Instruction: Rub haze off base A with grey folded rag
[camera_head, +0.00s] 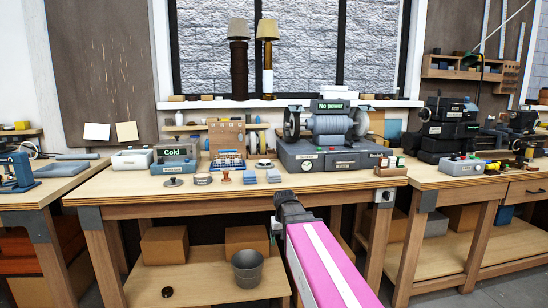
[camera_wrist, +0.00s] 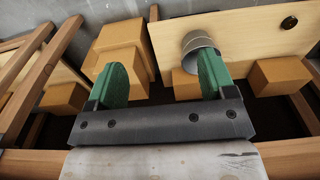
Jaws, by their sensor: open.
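I can read no label marking base A, and no haze is discernible. My gripper (camera_wrist: 160,75) is open and empty, its green fingers apart. In the head view it hangs in front of the bench edge, below the cloths.
A grey machine marked "No power" (camera_head: 328,150) fills the right of the bench; a box marked "Cold" (camera_head: 175,157) stands left. Two lamps, left (camera_head: 238,60) and right (camera_head: 267,60), stand on the sill. Below are cartons (camera_head: 164,246) and a grey bin (camera_head: 247,268).

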